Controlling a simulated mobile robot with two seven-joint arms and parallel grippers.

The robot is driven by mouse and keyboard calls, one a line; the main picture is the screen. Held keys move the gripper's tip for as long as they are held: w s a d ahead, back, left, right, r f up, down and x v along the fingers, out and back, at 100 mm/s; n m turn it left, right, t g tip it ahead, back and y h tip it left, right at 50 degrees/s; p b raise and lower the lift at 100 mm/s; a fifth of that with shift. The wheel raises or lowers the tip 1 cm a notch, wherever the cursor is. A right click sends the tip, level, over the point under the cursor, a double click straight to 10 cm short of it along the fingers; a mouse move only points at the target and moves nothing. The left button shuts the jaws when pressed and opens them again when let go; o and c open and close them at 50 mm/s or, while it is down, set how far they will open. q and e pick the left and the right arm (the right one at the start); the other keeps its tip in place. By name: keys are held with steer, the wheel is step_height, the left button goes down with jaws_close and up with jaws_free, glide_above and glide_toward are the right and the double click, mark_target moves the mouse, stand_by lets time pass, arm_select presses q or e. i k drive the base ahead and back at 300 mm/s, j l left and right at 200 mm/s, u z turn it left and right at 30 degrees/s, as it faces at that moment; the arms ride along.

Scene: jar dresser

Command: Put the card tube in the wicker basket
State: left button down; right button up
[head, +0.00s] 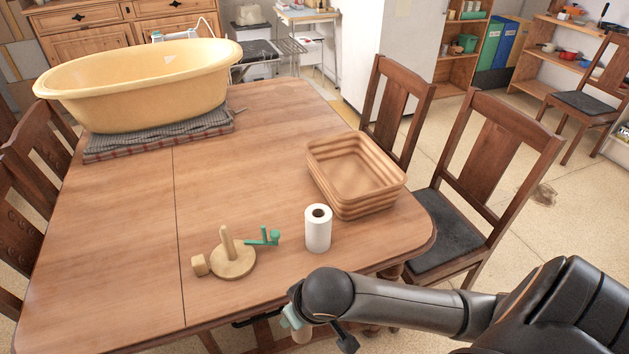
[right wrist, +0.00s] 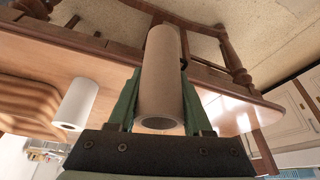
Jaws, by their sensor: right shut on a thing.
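The card tube (right wrist: 161,75) is a plain brown hollow tube, held between the green fingers of my right gripper (right wrist: 158,100) in the right wrist view. In the head view my right gripper (head: 292,317) is at the near edge of the table, mostly hidden behind my own arm, and only a small bit of the tube may show below it. The wicker basket (head: 345,190) is tan, rectangular and open-topped, and looks empty. It stands on the table's right side, farther back than the gripper. It also shows in the right wrist view (right wrist: 35,100). My left gripper is out of view.
A white paper roll (head: 318,229) stands upright between the basket and the near edge. A wooden peg stand (head: 232,260), with a small green object (head: 263,237), is to its left. A yellow tub (head: 140,88) rests on folded cloth at the back left. Chairs (head: 468,190) flank the table.

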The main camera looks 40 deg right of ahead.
mark_target(350, 185)
steer(key=l+u, duration=0.3)
steer(key=k+l+u, duration=0.15)
steer(key=l+u, duration=0.15)
steer(key=k+l+u, duration=0.15)
steer(key=l, duration=0.25)
steer(key=k+l+u, duration=0.15)
steer(key=l, duration=0.25)
steer(key=k+l, duration=0.15)
steer(key=l, duration=0.2)
steer(key=k+l, duration=0.15)
steer(key=l, duration=0.25)
steer(key=k+l+u, duration=0.1)
steer(key=l, duration=0.25)
steer(key=k+l, duration=0.25)
steer(key=l, duration=0.15)
steer(key=k+l, duration=0.15)
steer(key=l, duration=0.2)
steer(key=i, duration=0.45)
